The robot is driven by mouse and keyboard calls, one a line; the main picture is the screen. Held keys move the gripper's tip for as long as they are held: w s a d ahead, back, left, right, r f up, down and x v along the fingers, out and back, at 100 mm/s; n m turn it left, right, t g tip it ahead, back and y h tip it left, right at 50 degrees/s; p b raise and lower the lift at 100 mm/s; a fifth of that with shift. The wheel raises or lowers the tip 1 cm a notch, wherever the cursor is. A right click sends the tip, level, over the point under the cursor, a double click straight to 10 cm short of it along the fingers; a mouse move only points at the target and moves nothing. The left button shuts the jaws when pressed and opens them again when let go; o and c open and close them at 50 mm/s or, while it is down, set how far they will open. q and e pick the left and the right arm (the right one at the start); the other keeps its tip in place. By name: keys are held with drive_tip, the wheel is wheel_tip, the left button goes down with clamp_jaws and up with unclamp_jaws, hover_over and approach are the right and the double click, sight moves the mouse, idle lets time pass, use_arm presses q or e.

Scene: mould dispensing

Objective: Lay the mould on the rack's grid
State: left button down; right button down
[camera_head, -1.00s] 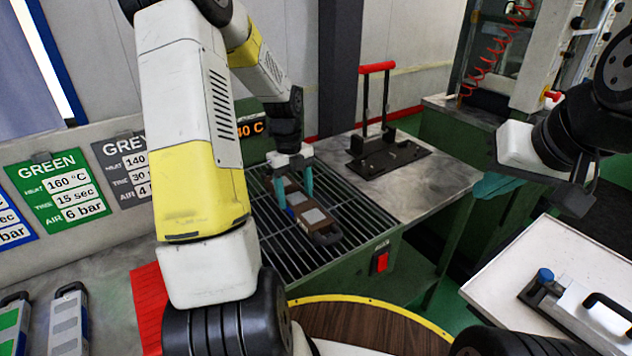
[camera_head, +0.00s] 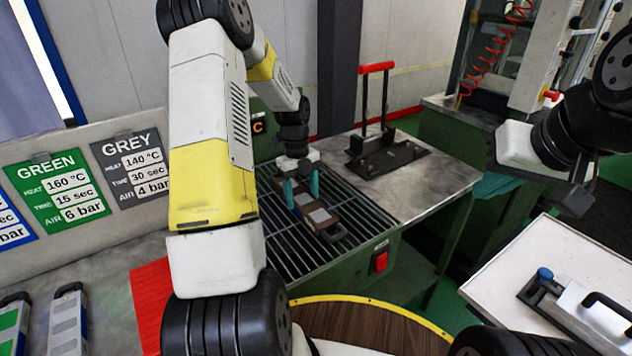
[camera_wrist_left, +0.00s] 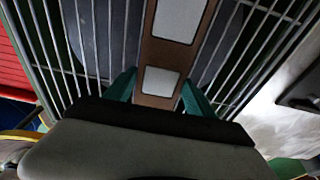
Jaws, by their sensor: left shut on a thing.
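The mould (camera_head: 318,215) is a brown bar with light grey inset plates and a dark handle at its near end. In the head view it is at the rack's grid (camera_head: 290,247), a set of dark parallel bars on a green housing. My left gripper (camera_head: 302,190) has its teal fingers on either side of the mould and is shut on it. In the left wrist view the mould (camera_wrist_left: 162,62) runs between the fingers above the grid bars (camera_wrist_left: 85,40). I cannot tell whether it touches the bars. My right gripper (camera_head: 574,198) hangs at the right, empty, its jaws unclear.
A red switch (camera_head: 380,262) is on the rack's front. A black fixture with a red handle (camera_head: 377,67) stands on the grey table behind. Other moulds (camera_head: 69,318) lie at the lower left. A white table (camera_head: 500,262) at the right holds a white tool.

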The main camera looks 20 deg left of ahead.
use_arm(q)
drive_tip(key=shift+c, duration=1.6)
unclamp_jaws()
drive_tip(key=shift+f, duration=0.1)
